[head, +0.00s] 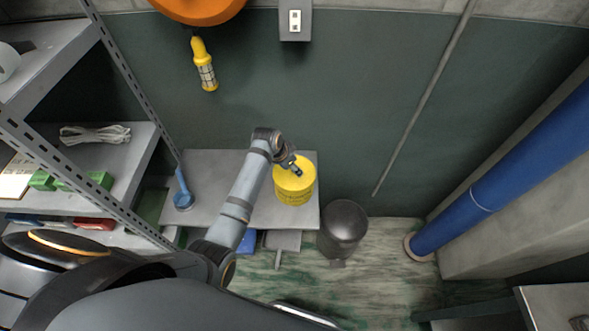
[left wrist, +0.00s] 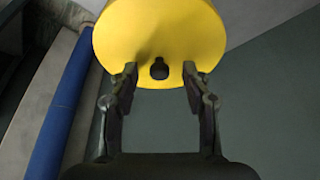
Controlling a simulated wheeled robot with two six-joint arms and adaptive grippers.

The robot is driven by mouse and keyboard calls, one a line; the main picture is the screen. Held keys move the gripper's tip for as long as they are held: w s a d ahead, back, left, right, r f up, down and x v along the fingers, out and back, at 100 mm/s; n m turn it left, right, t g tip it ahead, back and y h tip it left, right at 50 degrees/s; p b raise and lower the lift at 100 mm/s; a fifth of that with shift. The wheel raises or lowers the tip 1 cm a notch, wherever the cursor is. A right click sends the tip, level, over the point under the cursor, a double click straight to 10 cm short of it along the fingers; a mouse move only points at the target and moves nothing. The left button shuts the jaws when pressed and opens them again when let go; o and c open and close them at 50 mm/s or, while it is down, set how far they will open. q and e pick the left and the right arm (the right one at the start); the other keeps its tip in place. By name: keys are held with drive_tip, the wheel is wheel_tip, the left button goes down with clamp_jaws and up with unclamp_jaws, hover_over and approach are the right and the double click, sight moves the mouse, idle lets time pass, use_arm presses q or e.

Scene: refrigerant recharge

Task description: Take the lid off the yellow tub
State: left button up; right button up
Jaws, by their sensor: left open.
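The yellow tub (head: 294,196) stands upright on the grey bench, near its right end. Its yellow lid (head: 283,176) is on top. In the left wrist view the lid (left wrist: 155,25) fills the upper middle, with a small black knob (left wrist: 159,69) on it. My left gripper (head: 297,171) is over the lid in the head view and partly hides it. In the left wrist view my left gripper (left wrist: 160,76) is open, with one finger on each side of the knob and gaps between. My right gripper is not in view.
The grey bench (head: 215,165) is clear left of the tub, except for a blue tool (head: 183,192). A dark bin (head: 343,224) stands right of the bench. Metal shelving (head: 135,150) is on the left. A blue pipe (head: 480,190) rises on the right.

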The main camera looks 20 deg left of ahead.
use_arm(q)
drive_tip(key=shift+w+d+f, duration=0.1)
drive_tip(key=shift+w+f, duration=0.15)
drive_tip(key=shift+f, duration=0.2)
clamp_jaws()
drive_tip(key=shift+r, duration=0.15)
